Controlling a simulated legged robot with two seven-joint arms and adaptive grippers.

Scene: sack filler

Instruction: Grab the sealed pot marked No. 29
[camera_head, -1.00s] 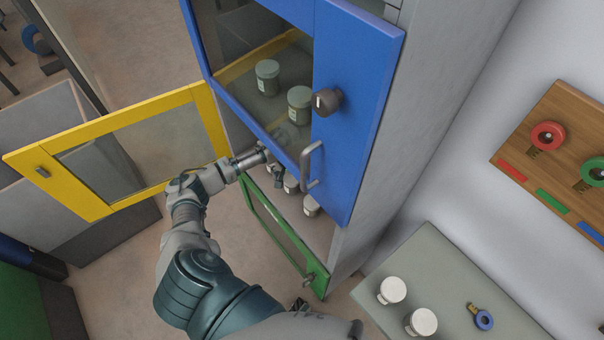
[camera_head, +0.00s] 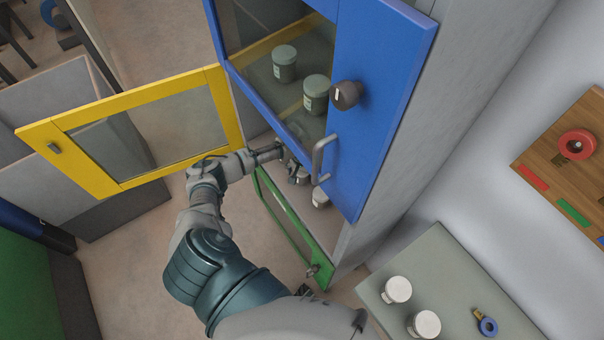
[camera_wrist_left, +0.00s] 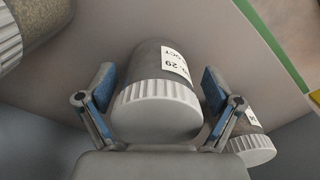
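In the left wrist view a grey pot with a white ribbed lid (camera_wrist_left: 158,105) lies between my fingers, its lid toward the camera. Its white label shows "29" and "OCT"; the rest of the label is turned away. My left gripper (camera_wrist_left: 160,98) is open, one blue-padded finger on each side of the pot, with a small gap visible at each side. In the head view my left gripper (camera_head: 296,172) reaches into the cabinet's lower compartment behind the blue door's handle, largely hidden. My right gripper is not in view.
Another pot (camera_wrist_left: 252,145) sits close beside the right finger; one more (camera_wrist_left: 22,35) is at upper left. The blue door (camera_head: 385,85) overhangs my gripper. The yellow door (camera_head: 130,135) and green door (camera_head: 290,228) stand open. Two white-lidded pots (camera_head: 397,290) (camera_head: 424,325) stand on the side table.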

